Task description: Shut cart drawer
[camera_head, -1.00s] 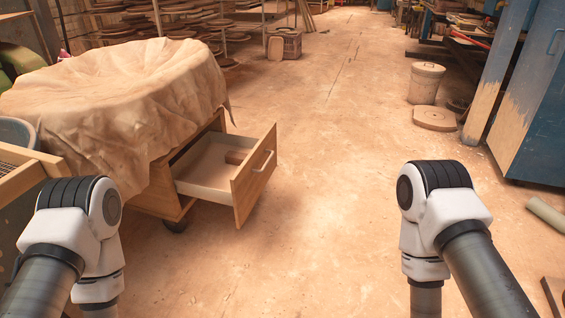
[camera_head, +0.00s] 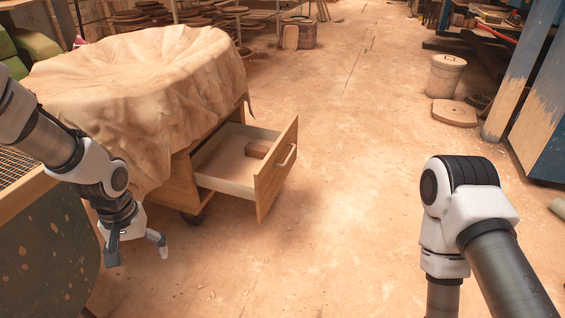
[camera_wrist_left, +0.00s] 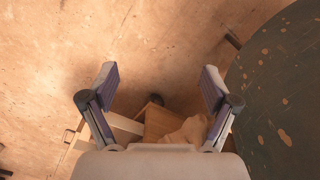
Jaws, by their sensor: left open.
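The cart is draped with a tan cloth (camera_head: 140,95) and stands at the left in the head view. Its drawer (camera_head: 225,160) is pulled out to the right, with a wooden front (camera_head: 276,168) and a bar handle (camera_head: 286,156). A small brown block (camera_head: 256,150) lies inside it. My left gripper (camera_head: 138,255) is open and empty, pointing down in front of the cart, left of and nearer than the drawer, apart from it. In the left wrist view, the open fingers (camera_wrist_left: 158,85) have floor between them, and part of the wooden cart (camera_wrist_left: 165,122) shows below. My right gripper is out of view.
A dark, speckled rounded panel (camera_head: 45,245) with a mesh top stands close to my left arm. A lidded bucket (camera_head: 445,75) and a round slab (camera_head: 454,113) are at the right. The floor (camera_head: 350,170) right of the drawer is clear.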

